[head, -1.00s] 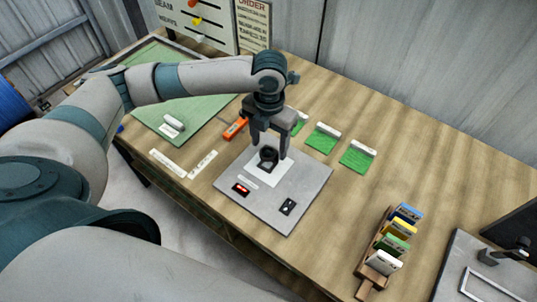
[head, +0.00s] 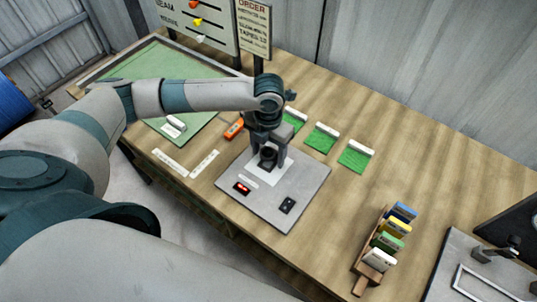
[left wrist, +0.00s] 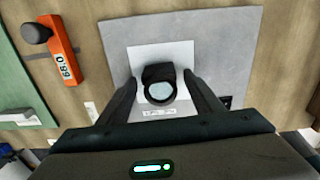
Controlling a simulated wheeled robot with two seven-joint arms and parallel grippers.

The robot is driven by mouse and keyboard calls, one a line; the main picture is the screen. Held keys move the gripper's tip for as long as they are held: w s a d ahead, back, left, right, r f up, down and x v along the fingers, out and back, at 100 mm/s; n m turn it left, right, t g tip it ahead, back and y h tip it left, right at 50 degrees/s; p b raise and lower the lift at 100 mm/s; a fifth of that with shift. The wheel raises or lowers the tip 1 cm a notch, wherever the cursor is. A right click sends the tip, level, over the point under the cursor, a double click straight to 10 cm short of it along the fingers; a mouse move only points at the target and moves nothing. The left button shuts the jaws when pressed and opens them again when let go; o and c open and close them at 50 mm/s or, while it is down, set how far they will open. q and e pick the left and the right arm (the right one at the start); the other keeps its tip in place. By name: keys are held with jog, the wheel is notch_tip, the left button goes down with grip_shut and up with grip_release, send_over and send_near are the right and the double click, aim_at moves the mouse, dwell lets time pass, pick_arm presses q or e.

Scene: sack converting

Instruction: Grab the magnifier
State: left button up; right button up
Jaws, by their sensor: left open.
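The magnifier (head: 267,156) is a small black ring-shaped piece standing on a white sheet on a grey plate. In the left wrist view the magnifier (left wrist: 159,85) shows a pale round lens in a black frame. My left gripper (head: 268,152) points down over it, its fingers one on each side. In the left wrist view the open fingers of the left gripper (left wrist: 159,88) stand left and right of the magnifier, with a gap showing on both sides. My right gripper is not in view.
The grey plate (head: 300,198) also carries a red-lit display (head: 242,188) and a black switch box (head: 287,205). An orange gauge (head: 234,129) lies behind left. Green cards (head: 354,159) lie behind right. A wooden rack (head: 364,274) holds several coloured cards at front right.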

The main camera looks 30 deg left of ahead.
aim_at(271, 153)
pick_arm(q)
jog(key=c, duration=1.1)
jog(key=shift+c, duration=0.2)
jog(key=shift+r, duration=0.1)
jog(key=shift+r+b, duration=0.35)
jog(key=shift+r, duration=0.1)
jog(key=r+b, duration=0.1)
jog(key=d+r, duration=0.1)
jog(key=r, duration=0.1)
jog(key=shift+s+r+b, duration=0.1)
jog(key=shift+b, duration=0.25)
jog(key=s+d+r+b, duration=0.3)
jog(key=s+d+r, duration=0.2)
jog(key=d, duration=0.4)
jog(key=shift+d+r, duration=0.25)
jog(key=shift+r, duration=0.65)
